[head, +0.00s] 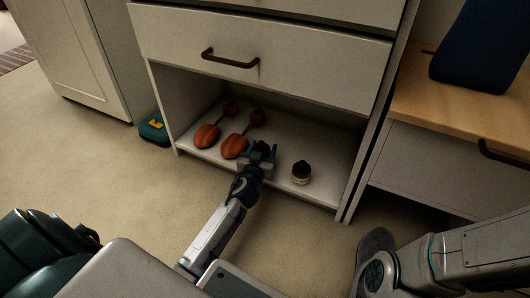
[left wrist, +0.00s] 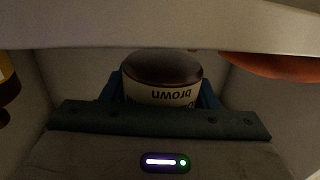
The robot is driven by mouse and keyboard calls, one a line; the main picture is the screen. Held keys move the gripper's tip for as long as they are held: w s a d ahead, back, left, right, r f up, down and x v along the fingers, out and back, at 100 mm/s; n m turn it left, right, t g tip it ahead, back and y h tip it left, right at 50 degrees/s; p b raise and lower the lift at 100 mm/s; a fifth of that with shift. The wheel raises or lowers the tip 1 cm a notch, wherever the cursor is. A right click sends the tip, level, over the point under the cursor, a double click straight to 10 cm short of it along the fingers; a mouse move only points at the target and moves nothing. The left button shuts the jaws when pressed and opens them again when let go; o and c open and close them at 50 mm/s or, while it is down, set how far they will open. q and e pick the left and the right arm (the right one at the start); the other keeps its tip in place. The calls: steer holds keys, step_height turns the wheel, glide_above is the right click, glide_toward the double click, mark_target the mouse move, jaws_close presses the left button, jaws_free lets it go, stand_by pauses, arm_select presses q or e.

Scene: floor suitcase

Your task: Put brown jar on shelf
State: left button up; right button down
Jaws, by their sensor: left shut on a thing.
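My left gripper (head: 260,156) reaches into the open bottom shelf (head: 315,158) of the white cabinet, low over its board. It is shut on the brown jar (left wrist: 163,72), which has a dark lid and a pale label reading "brown", upside down in the left wrist view. Blue fingers (left wrist: 160,92) flank the jar there. In the head view the jar is mostly hidden by the gripper, and I cannot tell whether its base touches the board. My right gripper is not in view.
Another dark-lidded jar (head: 301,174) stands on the shelf just right of my gripper. Two orange-brown objects with long stems (head: 207,136) lie to the left. A drawer (head: 265,55) hangs above. A teal case (head: 154,129) sits on the floor at left.

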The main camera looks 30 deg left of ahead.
arm_select(q)
step_height(320, 180, down, 2)
steer(key=shift+f+b, duration=0.2)
steer(key=shift+b, duration=0.35)
steer(key=shift+r, duration=0.15)
steer(key=o, duration=1.3)
